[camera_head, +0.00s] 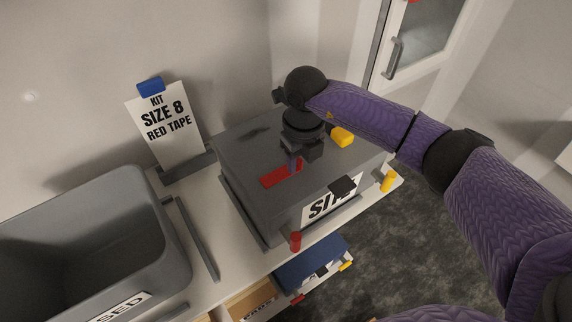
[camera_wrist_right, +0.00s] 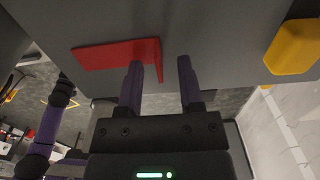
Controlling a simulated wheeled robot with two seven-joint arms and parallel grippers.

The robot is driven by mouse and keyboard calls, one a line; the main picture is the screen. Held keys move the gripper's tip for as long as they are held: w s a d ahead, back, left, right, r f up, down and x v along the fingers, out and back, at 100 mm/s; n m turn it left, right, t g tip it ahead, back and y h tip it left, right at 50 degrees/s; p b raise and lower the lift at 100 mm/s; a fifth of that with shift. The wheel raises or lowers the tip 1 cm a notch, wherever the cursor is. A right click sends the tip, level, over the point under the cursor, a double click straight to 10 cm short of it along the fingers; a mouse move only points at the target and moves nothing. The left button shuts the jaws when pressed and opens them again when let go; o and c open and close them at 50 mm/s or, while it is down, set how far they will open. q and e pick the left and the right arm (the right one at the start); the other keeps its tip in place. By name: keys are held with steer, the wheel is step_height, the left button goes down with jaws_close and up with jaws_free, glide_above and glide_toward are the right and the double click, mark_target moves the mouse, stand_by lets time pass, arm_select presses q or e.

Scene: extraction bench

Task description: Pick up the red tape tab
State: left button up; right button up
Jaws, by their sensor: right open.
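The red tape tab (camera_head: 282,175) is a flat red strip on the top of the grey box (camera_head: 240,155). In the right wrist view the red tape tab (camera_wrist_right: 110,54) shows a bent end that stands out between the lines of my two fingers. My right gripper (camera_head: 295,163) is over the box top, right at the tab. In the right wrist view my right gripper (camera_wrist_right: 160,75) is open with nothing clamped; whether a finger touches the tab is unclear. My left gripper is not in view.
A yellow piece (camera_head: 342,136) sits on the box top, right of my gripper. A sign (camera_head: 165,125) reading "KIT SIZE 8 RED TAPE" stands behind left. A grey bin (camera_head: 150,225) is at left. A red-handled (camera_head: 295,241) and a yellow-handled latch (camera_head: 388,181) are at the box front.

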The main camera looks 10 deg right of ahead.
steer(key=shift+f, duration=0.1)
jaws_close()
stand_by(0.3)
